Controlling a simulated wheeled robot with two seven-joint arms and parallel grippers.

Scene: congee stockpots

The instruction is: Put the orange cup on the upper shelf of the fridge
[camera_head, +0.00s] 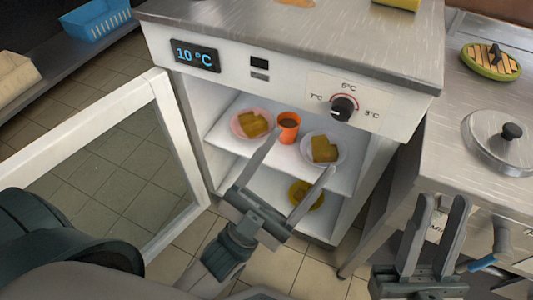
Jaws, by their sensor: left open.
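The orange cup (289,133) stands upright on the upper shelf (268,148) of the open fridge, between two plates. Its dark inside shows at the top. My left gripper (302,150) is open in front of the fridge, with its fingers spread and pointing toward the shelf. Its left fingertip shows just below and left of the cup; whether it touches the cup cannot be told. Nothing is held between its fingers. My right gripper (441,202) is at the lower right, away from the fridge, with an empty gap between its fingers.
A pink plate (237,125) and a pale plate (339,146), both with yellow-brown food, flank the cup. A yellow item (303,193) lies on the lower level. The fridge door (160,95) stands open at left. A pot lid (487,140) sits on the right counter.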

